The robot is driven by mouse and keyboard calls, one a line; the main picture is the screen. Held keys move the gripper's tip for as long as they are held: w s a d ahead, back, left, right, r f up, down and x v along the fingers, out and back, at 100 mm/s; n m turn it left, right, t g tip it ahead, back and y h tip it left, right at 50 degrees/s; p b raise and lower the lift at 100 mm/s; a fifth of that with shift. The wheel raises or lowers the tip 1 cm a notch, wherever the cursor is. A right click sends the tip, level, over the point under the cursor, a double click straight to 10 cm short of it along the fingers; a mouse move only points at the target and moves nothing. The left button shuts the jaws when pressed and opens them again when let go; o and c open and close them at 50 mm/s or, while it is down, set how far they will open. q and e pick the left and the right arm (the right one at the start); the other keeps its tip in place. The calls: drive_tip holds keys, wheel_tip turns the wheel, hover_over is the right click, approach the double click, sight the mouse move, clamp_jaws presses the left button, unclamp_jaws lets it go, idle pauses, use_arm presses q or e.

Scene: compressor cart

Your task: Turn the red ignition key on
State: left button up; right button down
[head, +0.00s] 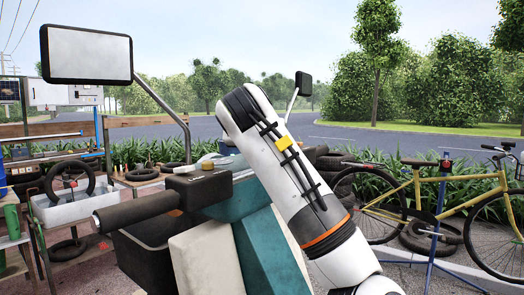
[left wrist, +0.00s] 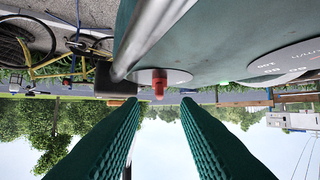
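The red ignition key (left wrist: 158,82) shows in the left wrist view, upside down. It stands out from a round pale plate (left wrist: 178,77) on the teal panel (left wrist: 215,45). My left gripper (left wrist: 158,101) is open, its two green ribbed fingers pointing at the panel. The key lies in line with the gap between the fingertips; I cannot tell whether either finger touches it. In the head view the teal and cream cart (head: 262,240) stands ahead, and one of my white arms covers part of it. The key and both grippers are hidden or out of the head view.
A chrome bar (left wrist: 150,35) runs close beside the key. A dial (left wrist: 290,58) is on the same panel. In the head view a black handlebar grip (head: 135,212) and a mirror (head: 88,54) stick out at left. A yellow bicycle (head: 440,205) stands at right.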

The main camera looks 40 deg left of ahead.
use_arm(q)
drive_tip(key=b+v, duration=0.1)
drive_tip(key=v, duration=0.8)
